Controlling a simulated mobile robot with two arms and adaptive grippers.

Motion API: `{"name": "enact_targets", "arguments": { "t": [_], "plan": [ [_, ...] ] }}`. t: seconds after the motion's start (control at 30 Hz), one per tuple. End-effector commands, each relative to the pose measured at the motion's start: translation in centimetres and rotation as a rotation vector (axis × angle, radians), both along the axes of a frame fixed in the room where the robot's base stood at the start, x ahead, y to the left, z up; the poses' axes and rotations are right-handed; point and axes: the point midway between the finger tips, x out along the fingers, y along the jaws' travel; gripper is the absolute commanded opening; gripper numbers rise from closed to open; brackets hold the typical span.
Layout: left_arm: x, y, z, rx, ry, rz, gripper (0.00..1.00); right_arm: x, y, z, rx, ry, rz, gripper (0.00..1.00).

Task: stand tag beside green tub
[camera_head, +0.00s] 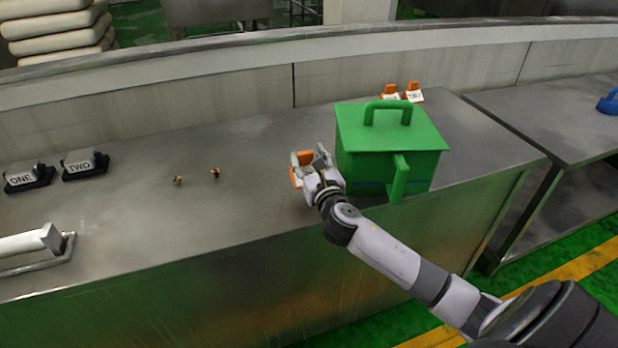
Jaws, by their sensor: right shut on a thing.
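The green tub (370,165) stands on the metal bench, with a lid, a top handle and a handle on its front. My right gripper (310,163) is just left of the tub, low over the bench. It is shut on an orange and white tag (299,177), partly hidden by the fingers. I cannot tell whether the tag touches the bench. Two more orange and white tags (413,93) stand behind the tub at the right, one partly hidden by its lid. My left gripper is not in view.
The metal bench (240,200) is clear left of the gripper apart from two small brass pieces (215,172). Blocks marked ONE (25,177) and TWO (84,163) and a pale handle (30,243) are at the left. A blue object (608,103) is on the right bench.

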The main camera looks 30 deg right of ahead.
Motion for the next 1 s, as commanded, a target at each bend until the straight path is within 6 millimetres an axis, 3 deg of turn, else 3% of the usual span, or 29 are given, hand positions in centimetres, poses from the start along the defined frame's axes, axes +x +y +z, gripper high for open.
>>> {"name": "enact_targets", "arguments": {
  "t": [0.33,0.7,0.73,1.0],
  "plan": [
    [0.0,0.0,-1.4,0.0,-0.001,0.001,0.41,0.0,0.0,-4.4,0.002,0.001,-0.002,0.23],
    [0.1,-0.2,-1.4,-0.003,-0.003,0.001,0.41,0.0,0.0,-4.9,0.0,-0.001,0.0,0.23],
    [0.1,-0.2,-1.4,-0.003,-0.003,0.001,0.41,0.0,0.0,-4.9,0.0,-0.001,0.0,0.47],
    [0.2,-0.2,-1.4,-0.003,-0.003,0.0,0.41,0.0,0.0,-4.9,0.0,-0.001,0.0,0.65]
  ]
}}
